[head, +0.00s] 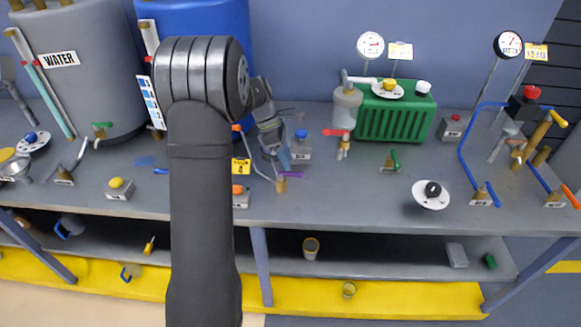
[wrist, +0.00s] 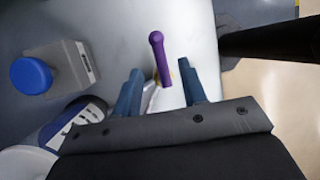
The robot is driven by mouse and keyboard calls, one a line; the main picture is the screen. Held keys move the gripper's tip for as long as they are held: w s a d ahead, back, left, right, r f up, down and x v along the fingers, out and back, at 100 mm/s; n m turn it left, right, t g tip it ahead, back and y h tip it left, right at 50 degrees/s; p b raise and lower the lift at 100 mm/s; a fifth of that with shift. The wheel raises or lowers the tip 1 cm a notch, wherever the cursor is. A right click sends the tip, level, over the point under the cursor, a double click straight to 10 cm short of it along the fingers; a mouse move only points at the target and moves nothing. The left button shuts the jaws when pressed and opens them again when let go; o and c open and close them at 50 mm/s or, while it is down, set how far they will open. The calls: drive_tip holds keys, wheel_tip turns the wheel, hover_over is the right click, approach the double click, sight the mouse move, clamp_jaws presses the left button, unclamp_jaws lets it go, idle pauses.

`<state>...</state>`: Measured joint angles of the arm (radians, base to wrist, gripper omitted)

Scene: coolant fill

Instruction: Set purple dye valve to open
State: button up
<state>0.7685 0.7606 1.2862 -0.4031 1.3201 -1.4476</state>
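The purple dye valve has a purple lever handle (wrist: 160,58) that stands between my fingers in the wrist view. My gripper (wrist: 162,82) is open, with one blue finger on each side of the handle and a gap to both. In the head view my gripper (head: 284,160) points down just above and behind the valve. The handle's far end reaches past the fingertips in the wrist view. The valve's base is mostly hidden by the gripper.
A box with a blue button (wrist: 32,75) stands left of the fingers in the wrist view; it also shows in the head view (head: 301,145). A box with an orange button (head: 240,195) stands left of the valve.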

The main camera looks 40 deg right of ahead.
sight(293, 172)
drive_tip(key=shift+x, duration=1.85)
clamp_jaws()
